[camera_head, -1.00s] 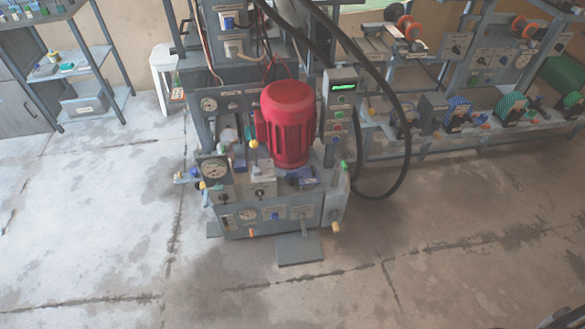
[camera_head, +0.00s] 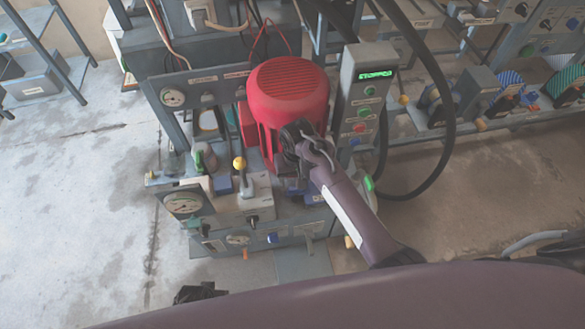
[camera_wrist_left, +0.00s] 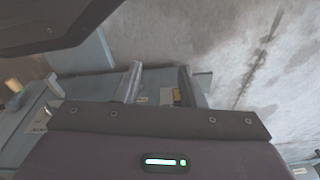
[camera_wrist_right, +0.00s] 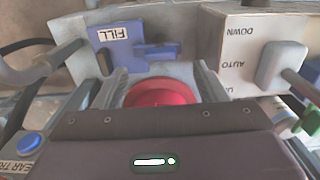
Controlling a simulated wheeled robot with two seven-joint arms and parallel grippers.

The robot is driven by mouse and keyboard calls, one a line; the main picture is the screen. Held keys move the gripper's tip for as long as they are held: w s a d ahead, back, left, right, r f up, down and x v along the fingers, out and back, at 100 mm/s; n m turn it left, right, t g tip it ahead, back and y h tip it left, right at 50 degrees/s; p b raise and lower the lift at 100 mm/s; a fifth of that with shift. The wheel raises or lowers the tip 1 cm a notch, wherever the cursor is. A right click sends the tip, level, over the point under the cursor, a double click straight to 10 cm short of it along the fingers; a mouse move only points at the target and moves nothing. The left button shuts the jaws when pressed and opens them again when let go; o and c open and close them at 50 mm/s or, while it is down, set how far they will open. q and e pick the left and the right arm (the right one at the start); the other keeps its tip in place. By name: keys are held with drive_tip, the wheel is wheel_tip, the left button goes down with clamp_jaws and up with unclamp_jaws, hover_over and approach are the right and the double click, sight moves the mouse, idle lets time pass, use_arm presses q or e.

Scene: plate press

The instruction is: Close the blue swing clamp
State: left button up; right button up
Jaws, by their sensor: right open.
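A blue block with a FILL label and a short blue arm (camera_wrist_right: 155,52) shows at the top of the right wrist view, beyond my fingertips. I cannot tell for certain that it is the swing clamp. Blue parts (camera_head: 312,198) also show at the press's front right, partly hidden by my right arm. Another blue part (camera_head: 222,184) stands left of the yellow-knobbed lever (camera_head: 240,170). My right gripper (camera_wrist_right: 160,82) is open, with a red round part (camera_wrist_right: 160,92) between and beyond its fingers. My left gripper (camera_wrist_left: 158,85) is open and empty over the press's lower front.
The red motor (camera_head: 288,95) stands on the press behind my right gripper. A control box (camera_head: 362,95) reading STOPPED is to its right, with a thick black hose (camera_head: 445,100) looping past. Open floor lies left.

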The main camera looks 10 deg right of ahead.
sight(298, 193)
drive_tip(key=shift+w+r, duration=0.25)
drive_tip(key=shift+w, duration=0.2)
drive_tip(key=shift+f, duration=0.2)
wheel_tip(298, 193, down, 6)
drive_tip(key=shift+b, duration=1)
use_arm(q)
drive_tip(key=w+d+r, duration=0.1)
drive_tip(key=w+r, duration=0.2)
drive_tip(key=r, duration=0.2)
drive_tip(key=shift+d+r, duration=0.4)
use_arm(e)
drive_tip(key=shift+f, duration=0.45)
drive_tip(key=shift+s, duration=0.1)
drive_tip(key=c, duration=1)
